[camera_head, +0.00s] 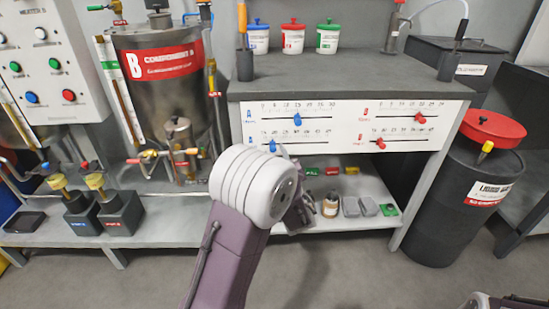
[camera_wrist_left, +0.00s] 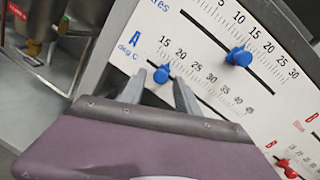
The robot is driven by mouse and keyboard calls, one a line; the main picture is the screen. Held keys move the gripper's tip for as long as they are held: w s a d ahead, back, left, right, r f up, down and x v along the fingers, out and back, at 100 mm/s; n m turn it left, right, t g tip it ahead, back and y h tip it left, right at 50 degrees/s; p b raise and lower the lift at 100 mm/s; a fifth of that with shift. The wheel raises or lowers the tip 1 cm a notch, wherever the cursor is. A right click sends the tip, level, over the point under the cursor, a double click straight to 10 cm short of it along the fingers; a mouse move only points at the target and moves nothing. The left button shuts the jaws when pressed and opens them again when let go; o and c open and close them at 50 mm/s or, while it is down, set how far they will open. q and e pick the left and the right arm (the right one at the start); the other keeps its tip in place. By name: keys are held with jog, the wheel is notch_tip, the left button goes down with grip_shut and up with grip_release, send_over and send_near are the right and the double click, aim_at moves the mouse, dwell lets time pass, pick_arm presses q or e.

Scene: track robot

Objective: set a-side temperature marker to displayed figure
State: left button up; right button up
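The white scale panel (camera_head: 345,128) is on the front of the grey bench. Its lower left row is the A deg C scale, with a blue marker (camera_wrist_left: 162,73) that stands near the 20 mark. The marker also shows in the head view (camera_head: 272,146), just above my white arm joint. My left gripper (camera_wrist_left: 158,79) is open in the left wrist view, one finger on either side of this marker, apart from it as far as I can tell. In the head view my arm hides most of the gripper. I cannot read a displayed figure.
A second blue marker (camera_wrist_left: 239,57) sits on the row above, close to my fingers. Red markers (camera_head: 420,118) are on the right half. Control box (camera_head: 48,65) and tank B (camera_head: 165,75) stand left; a dark red-lidded drum (camera_head: 450,200) stands right.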

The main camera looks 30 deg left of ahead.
pick_arm(q)
jog(key=shift+w+a, duration=0.35)
grip_shut()
jog(key=shift+d, duration=0.1)
dwell(1.1)
